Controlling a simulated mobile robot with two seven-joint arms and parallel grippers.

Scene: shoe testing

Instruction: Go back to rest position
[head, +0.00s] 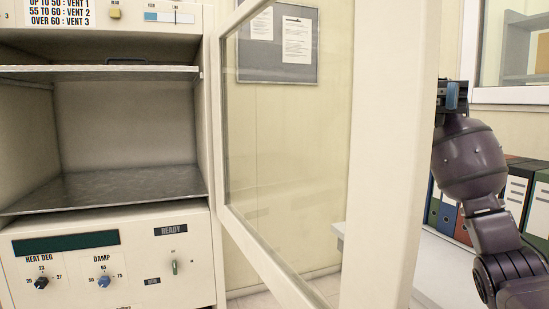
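My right arm comes up at the right edge, and its gripper (452,95) is beside the outer edge of the open glass door (392,150). The gripper is small and seen at an angle, so I cannot tell whether its fingers are open or shut, or whether it touches the door. My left gripper is out of view. The test chamber (125,120) at the left stands open; its shelf (100,73) and floor are bare where I see them.
The chamber's control panel (110,260) has knobs, a switch and a READY label. The door stands swung out between the chamber and my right arm. Binders (515,190) stand on a white surface at the right. A notice board (280,45) hangs behind the glass.

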